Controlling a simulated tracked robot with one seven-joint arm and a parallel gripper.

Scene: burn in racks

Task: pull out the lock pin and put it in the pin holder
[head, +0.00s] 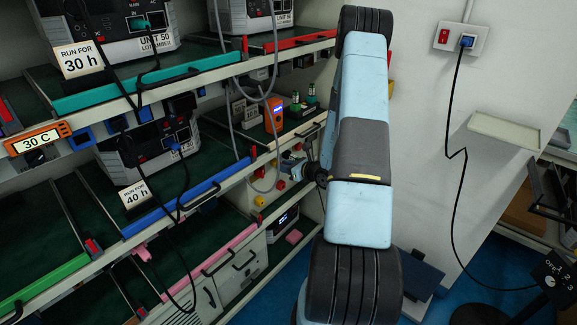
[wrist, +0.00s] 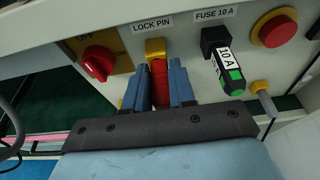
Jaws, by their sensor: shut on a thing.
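The red lock pin (wrist: 159,82) sits below the yellow socket (wrist: 156,48) under the "LOCK PIN" label in the wrist view. My gripper (wrist: 160,85) has its two blue fingers shut on the pin, one on each side. The pin's far end meets the yellow socket; I cannot tell how deep it is seated. I cannot make out the pin holder for certain in either view.
Beside the pin are a red rotary knob (wrist: 98,63), a black 10 A fuse (wrist: 229,72) and a red button (wrist: 274,28). Racks with cables fill the left of the head view; a wall shelf (head: 503,131) is at right.

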